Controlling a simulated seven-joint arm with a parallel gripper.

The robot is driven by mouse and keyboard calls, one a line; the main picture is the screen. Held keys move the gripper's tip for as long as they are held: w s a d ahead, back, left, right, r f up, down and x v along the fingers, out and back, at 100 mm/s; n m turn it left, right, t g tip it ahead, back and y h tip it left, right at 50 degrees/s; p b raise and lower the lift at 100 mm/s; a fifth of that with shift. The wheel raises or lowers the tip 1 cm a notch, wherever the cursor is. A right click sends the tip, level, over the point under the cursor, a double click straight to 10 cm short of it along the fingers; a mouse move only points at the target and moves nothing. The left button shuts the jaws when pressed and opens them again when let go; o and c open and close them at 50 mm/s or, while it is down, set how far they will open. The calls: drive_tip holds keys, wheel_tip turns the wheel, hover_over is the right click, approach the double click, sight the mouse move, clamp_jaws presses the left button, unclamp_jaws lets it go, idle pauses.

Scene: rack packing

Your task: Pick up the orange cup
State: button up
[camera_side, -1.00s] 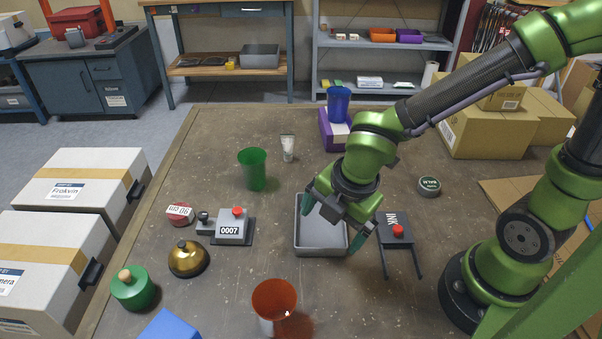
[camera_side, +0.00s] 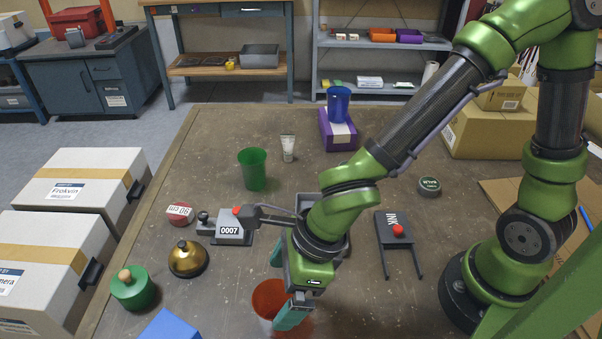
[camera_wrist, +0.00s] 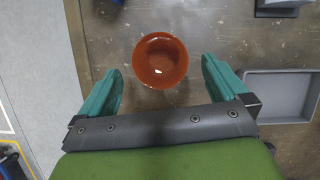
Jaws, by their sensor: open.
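The orange cup (camera_side: 268,301) stands upright at the front middle of the table. In the side view, my gripper's near finger covers its right part. My gripper (camera_side: 284,285) is over the cup's rear and right, fingers pointing down. In the wrist view, the cup (camera_wrist: 160,60) shows from above, with its round rim between the lines of the two teal fingers and a little beyond their tips. My gripper (camera_wrist: 163,75) is open and empty there. I cannot tell whether a finger touches the cup.
A blue block (camera_side: 170,327), a green lidded pot (camera_side: 133,290) and a brass bell (camera_side: 188,260) lie left of the cup. A stamp device marked 0007 (camera_side: 231,230) is behind. A grey tray (camera_wrist: 285,97) shows at right in the wrist view.

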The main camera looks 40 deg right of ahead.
sight(270, 304)
drive_tip(key=shift+x, duration=3.3)
drive_tip(key=c, duration=1)
drive_tip(key=shift+r, duration=0.1)
